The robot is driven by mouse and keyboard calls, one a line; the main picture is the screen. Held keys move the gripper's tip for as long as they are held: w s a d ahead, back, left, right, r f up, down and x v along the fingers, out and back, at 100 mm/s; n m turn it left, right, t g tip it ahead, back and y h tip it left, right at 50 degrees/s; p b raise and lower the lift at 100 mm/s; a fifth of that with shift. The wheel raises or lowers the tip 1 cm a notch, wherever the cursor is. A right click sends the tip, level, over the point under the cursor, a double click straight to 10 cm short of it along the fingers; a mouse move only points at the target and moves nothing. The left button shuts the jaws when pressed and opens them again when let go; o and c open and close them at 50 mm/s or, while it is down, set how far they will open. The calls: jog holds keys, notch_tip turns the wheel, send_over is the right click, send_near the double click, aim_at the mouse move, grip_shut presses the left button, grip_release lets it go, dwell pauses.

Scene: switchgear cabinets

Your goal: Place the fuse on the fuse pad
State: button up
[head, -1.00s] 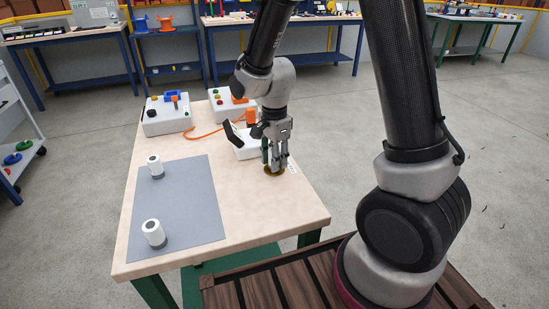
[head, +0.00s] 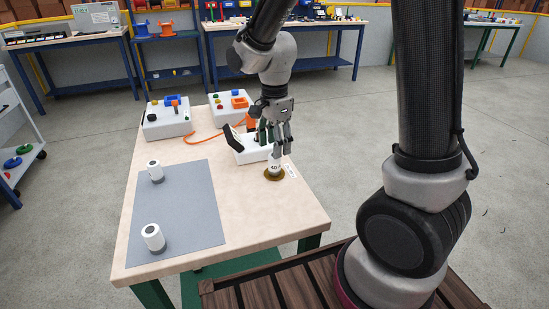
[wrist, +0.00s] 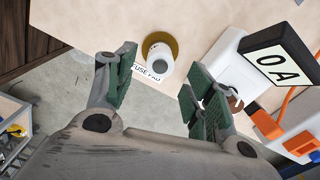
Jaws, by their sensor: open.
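A white cylindrical fuse (head: 274,166) stands upright on the round brass-coloured fuse pad (head: 269,177) near the right edge of the table. In the wrist view the fuse (wrist: 159,61) stands within the round pad (wrist: 171,39), with the printed label "FUSE PAD" (wrist: 146,73) beside it. My gripper (head: 276,152) is just above the fuse, its fingers spread and apart from it. In the wrist view the open green-padded fingers (wrist: 163,66) lie to either side of the fuse, with nothing held between them.
Two similar white cylinders (head: 155,171) (head: 153,237) stand on the grey mat (head: 190,205) at left. A white box with a black-framed display (wrist: 282,55) reading "0 A" stands close beside the pad. Control boxes (head: 167,118) (head: 230,104) and an orange cable (head: 204,136) lie behind.

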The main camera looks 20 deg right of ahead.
notch_tip(320, 180, up, 5)
jog(key=shift+s+d+r, duration=0.1)
jog(key=shift+d+r, duration=0.05)
jog(key=shift+r, duration=0.15)
jog(key=s+d+r+n+t, duration=0.2)
jog(key=s+d+r+n, duration=0.3)
jog(key=s+d+n, duration=0.2)
jog(key=s+d+r+n+t, duration=0.2)
jog(key=s+d+r+n, duration=0.3)
jog(key=s, duration=0.6)
jog(key=d+n, duration=0.2)
jog(key=n, duration=0.1)
jog(key=shift+s+d, duration=0.25)
jog(key=shift+s, duration=0.15)
